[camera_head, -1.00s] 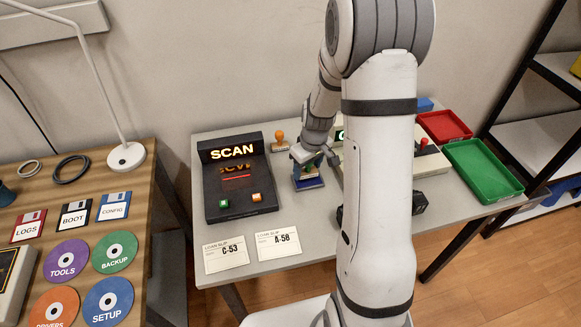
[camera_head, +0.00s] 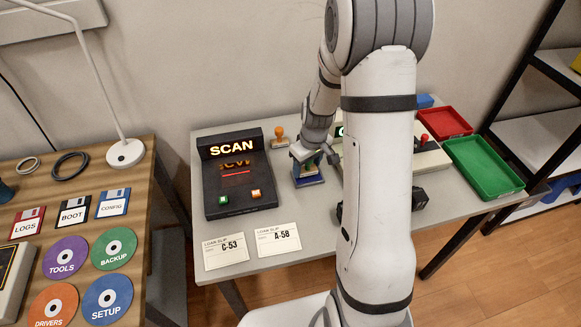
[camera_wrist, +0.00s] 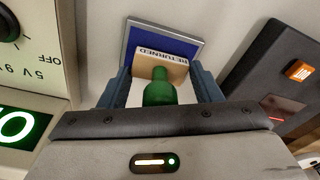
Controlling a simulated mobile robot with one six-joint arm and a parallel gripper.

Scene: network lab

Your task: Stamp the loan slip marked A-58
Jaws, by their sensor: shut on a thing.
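My gripper (camera_head: 307,164) is shut on a green-handled stamp (camera_wrist: 160,88), with one finger on each side of it in the wrist view. The stamp's pale block reads RETURNED. I cannot tell whether the stamp touches the pad. The loan slip marked A-58 (camera_head: 278,240) lies flat at the table's front edge, to the right of the loan slip marked C-53 (camera_head: 226,252). Both slips are clear of my gripper.
A black SCAN device (camera_head: 213,187) stands left of my gripper. An orange-handled stamp (camera_head: 279,136) stands behind. A red tray (camera_head: 446,124) and a green tray (camera_head: 484,168) sit on the right. My arm hides part of the pale device in the middle. Grey table is bare between pad and slips.

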